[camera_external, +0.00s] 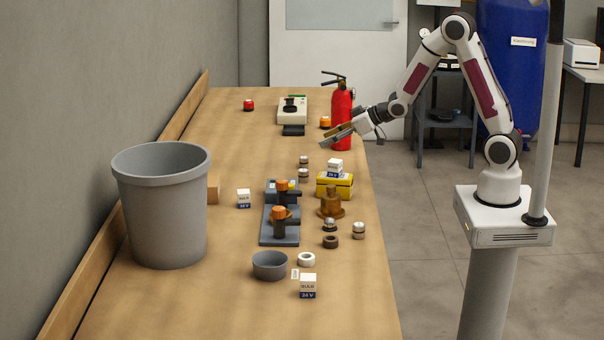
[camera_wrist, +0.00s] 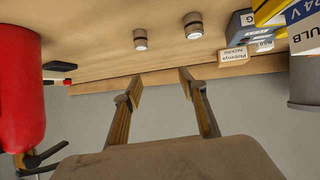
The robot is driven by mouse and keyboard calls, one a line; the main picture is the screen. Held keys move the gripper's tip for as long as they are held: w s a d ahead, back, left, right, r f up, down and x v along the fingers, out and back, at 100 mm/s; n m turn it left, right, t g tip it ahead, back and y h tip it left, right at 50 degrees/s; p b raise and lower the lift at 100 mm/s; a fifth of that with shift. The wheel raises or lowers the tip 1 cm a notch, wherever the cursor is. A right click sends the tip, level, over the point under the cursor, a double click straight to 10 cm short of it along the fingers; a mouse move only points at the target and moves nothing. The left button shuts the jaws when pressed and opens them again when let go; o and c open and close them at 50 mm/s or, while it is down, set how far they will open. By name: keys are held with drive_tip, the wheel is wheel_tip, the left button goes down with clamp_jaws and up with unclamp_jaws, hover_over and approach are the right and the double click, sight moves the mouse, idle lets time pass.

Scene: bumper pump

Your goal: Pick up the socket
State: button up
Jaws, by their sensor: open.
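My gripper (camera_external: 337,136) is open and empty, held above the right side of the table in front of the red fire extinguisher. In the wrist view my gripper's (camera_wrist: 160,82) two fingers are spread apart with nothing between them. No part is clearly marked as the socket. Candidates are small round parts: a dark ring (camera_external: 331,242), a white ring (camera_external: 306,260), and silver-topped cylinders (camera_external: 330,225) and (camera_external: 358,230). Two more such cylinders (camera_external: 304,160) and (camera_external: 303,175) stand nearer my gripper. The wrist view shows two similar cylinders (camera_wrist: 140,39) and (camera_wrist: 193,25) beyond the fingertips.
The fire extinguisher (camera_external: 342,115) is close to my gripper. A yellow box (camera_external: 334,187), a brown fitting (camera_external: 331,204) and a dark pump-like device (camera_external: 280,233) crowd the middle. A grey bin (camera_external: 165,215) stands left. The table (camera_external: 220,290) is clear at front left.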

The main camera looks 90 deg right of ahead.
drive_tip(key=t, duration=0.2)
approach(304, 158)
drive_tip(key=shift+w+d+f+m, duration=0.1)
drive_tip(key=shift+w+f+m, duration=0.3)
drive_tip(key=shift+w, duration=0.5)
drive_tip(key=shift+w+f, duration=0.1)
drive_tip(key=shift+w, duration=0.05)
drive_tip(key=shift+x, duration=1.1)
drive_tip(key=shift+x, duration=2.65)
drive_tip(key=shift+f, duration=0.1)
clamp_jaws()
